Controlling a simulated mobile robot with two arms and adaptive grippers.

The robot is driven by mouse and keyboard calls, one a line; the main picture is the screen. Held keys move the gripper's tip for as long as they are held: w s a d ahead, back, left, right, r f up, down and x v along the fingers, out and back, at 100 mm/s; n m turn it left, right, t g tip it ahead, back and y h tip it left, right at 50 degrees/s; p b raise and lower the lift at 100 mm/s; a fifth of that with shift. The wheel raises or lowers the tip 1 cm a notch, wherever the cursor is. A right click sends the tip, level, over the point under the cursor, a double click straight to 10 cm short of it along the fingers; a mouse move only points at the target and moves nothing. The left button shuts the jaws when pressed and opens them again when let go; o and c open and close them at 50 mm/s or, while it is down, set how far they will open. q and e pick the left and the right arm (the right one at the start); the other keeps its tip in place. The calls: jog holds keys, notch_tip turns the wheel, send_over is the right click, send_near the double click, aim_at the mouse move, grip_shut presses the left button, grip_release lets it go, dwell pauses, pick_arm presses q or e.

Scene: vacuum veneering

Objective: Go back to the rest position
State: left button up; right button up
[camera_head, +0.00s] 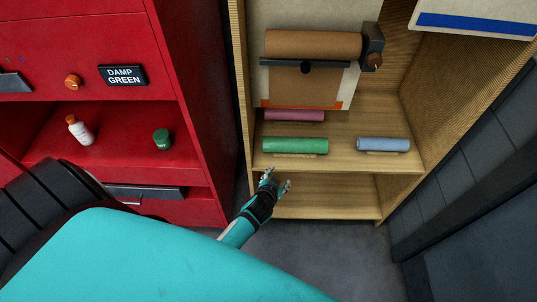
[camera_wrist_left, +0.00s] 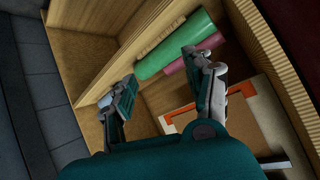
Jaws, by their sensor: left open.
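My left gripper (camera_head: 274,183) is open and empty in front of the wooden shelf unit (camera_head: 325,210), just below the shelf that bears the rolls. In the left wrist view its two fingers (camera_wrist_left: 160,90) are spread apart, with the green roll (camera_wrist_left: 178,50) and the pink roll (camera_wrist_left: 208,46) beyond them. In the head view the green roll (camera_head: 295,145) lies at the front of the shelf, the pink roll (camera_head: 295,116) behind it and a blue-grey roll (camera_head: 383,144) to the right. My right gripper does not show.
A red cabinet (camera_head: 205,120) stands at the left, with a white bottle (camera_head: 82,132) and a green jar (camera_head: 163,139) inside. A brown roll (camera_head: 313,44) hangs on a holder above the shelf. The lower wooden compartment looks empty. Grey floor (camera_head: 330,260) lies in front.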

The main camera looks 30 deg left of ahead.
pick_arm(q)
jog(key=shift+s+a+f, duration=0.2)
jog(key=shift+s+f, duration=0.25)
jog(key=shift+f, duration=0.2)
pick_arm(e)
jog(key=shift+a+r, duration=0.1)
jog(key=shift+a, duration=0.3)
pick_arm(q)
jog(key=s+d+f+m+g+h+b, duration=0.2)
jog(key=s+f+g+b, duration=0.45)
jog(key=s+f, duration=2.1)
jog(key=s+a+f+g, duration=0.1)
jog(key=s+f, duration=0.1)
jog(key=s, duration=0.4)
jog(key=s+f+g+b, duration=0.1)
jog(key=s+f+g, duration=0.1)
jog(key=s, duration=0.5)
jog(key=shift+a+f, duration=0.4)
jog(key=shift+f, duration=0.25)
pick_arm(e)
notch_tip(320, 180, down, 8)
